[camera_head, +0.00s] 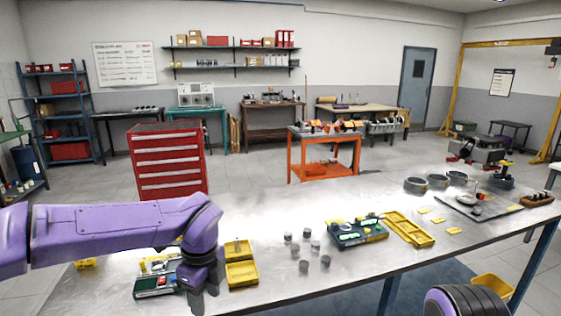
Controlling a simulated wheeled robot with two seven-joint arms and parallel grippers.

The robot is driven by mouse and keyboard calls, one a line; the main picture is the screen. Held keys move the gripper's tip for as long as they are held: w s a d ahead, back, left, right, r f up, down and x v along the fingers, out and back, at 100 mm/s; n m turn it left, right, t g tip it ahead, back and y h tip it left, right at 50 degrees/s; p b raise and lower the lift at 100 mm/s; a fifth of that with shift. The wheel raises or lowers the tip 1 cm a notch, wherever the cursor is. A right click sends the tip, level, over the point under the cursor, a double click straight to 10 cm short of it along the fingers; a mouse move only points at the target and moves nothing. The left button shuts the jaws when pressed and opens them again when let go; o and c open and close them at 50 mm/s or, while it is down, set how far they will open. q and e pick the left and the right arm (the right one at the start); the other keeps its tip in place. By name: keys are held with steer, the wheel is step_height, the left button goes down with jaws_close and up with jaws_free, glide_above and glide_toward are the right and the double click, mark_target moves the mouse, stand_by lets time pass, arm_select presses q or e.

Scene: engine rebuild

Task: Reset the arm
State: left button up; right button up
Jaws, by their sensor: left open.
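My left arm is purple and reaches in from the left over the metal workbench (290,222). Its left gripper (203,298) points down near the bench's front edge, open, with nothing seen between its fingers. It is just right of a dark tray with green and red parts (154,284), which the arm partly hides. A yellow bin (242,274) stands close to its right. My right gripper is not in view; a dark ribbed part with a purple edge at the bottom right looks like my other arm.
Several small grey cylinders (304,266) stand mid-bench. A green-and-black tray (357,232) and a long yellow tray (409,229) lie to their right. Metal rings (416,185) and a dark mat (480,208) are at the far right. A red tool cabinet (168,162) stands behind the bench.

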arm_select(q)
steer(key=s+a+f+m+t+y+b, duration=0.1)
steer(key=s+a+f+m+y, duration=0.2)
steer(key=f+m, duration=0.55)
steer(key=s+a+f+m+t+y, duration=0.1)
steer(key=s+a+f+m+y, duration=0.15)
steer(key=a+f+m, duration=0.55)
steer(key=s+a+f+m+t+y+b, duration=0.15)
steer(key=s+f+m, duration=0.35)
steer(key=f, duration=0.7)
steer(key=s+a+f+m+h, duration=0.1)
steer(key=s+f+m, duration=0.3)
steer(key=s+m, duration=0.4)
steer(key=s+a+f+m+h, duration=0.1)
steer(key=s+f+m+h, duration=0.2)
steer(key=s+m, duration=0.5)
steer(key=f+m, duration=0.1)
steer(key=m, duration=0.3)
steer(key=shift+s, duration=0.3)
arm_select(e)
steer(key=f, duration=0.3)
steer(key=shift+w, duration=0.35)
